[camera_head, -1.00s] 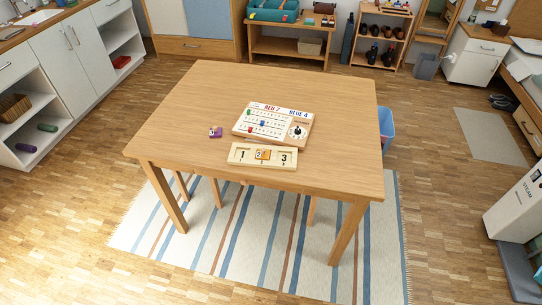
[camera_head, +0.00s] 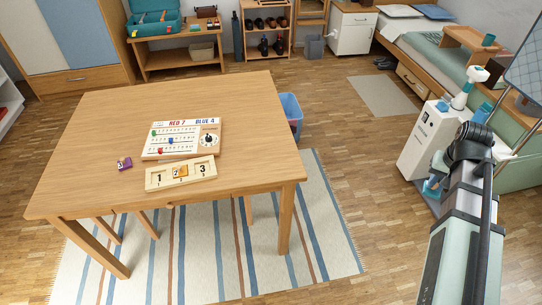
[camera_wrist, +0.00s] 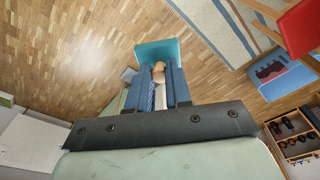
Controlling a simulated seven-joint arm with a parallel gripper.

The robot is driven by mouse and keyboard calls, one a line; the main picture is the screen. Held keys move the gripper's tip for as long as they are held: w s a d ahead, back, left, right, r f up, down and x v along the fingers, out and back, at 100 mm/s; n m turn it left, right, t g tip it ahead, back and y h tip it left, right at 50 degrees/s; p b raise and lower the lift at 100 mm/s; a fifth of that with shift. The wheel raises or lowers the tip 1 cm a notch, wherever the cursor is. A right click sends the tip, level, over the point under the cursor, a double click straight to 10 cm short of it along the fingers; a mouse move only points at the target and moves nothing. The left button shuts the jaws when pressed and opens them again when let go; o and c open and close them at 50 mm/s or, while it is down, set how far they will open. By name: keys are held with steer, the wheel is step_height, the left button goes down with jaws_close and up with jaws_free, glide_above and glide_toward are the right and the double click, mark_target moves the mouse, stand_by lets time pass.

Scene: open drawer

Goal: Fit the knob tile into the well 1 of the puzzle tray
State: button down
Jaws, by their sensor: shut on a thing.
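The puzzle tray (camera_head: 150,186) lies near the front of the wooden table, with wells marked 1, 2 and 3 in a row. An orange tile (camera_head: 180,171) sits at the middle well; wells 1 (camera_head: 159,178) and 3 (camera_head: 202,169) show their printed numbers. A purple tile (camera_head: 124,164) marked 3 lies left of the tray. My gripper (camera_wrist: 159,78) is shut on the knob of a teal tile (camera_wrist: 148,50), between blue fingers. The tile's number is hidden. My gripper is well away from the tray, off the table; the head view does not show it clearly.
A score board (camera_head: 155,152) marked RED 7 and BLUE 4 lies just behind the tray. The table (camera_head: 90,130) is otherwise clear. A white cabinet (camera_head: 428,130) and bed stand to the right.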

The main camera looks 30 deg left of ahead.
steer(key=s+a+n, duration=0.2)
steer(key=s+a, duration=0.2)
steer(key=a, duration=0.8)
steer(key=s+a+n, duration=0.3)
steer(key=a, duration=0.9)
steer(key=s+a+n, duration=0.2)
steer(key=s+a, duration=0.2)
steer(key=a, duration=0.8)
steer(key=s+a+n+g+y, duration=0.1)
steer(key=s+a+n, duration=0.3)
steer(key=s+a, duration=1.1)
steer(key=s+a+n, duration=0.4)
steer(key=s+a, duration=0.8)
steer(key=a, duration=0.7)
steer(key=a+r+n+g, duration=0.1)
steer(key=a+n, duration=0.9)
steer(key=n, duration=0.2)
steer(key=shift+s+d+f, duration=0.1)
steer(key=shift+s+f, duration=0.05)
steer(key=shift+f, duration=1.5)
steer(key=shift+s+d+f, duration=0.1)
steer(key=shift+s+f, duration=0.05)
steer(key=shift+f, duration=1.5)
steer(key=shift+s+f, duration=0.15)
steer(key=shift+f, duration=1.5)
steer(key=shift+f, duration=0.1)
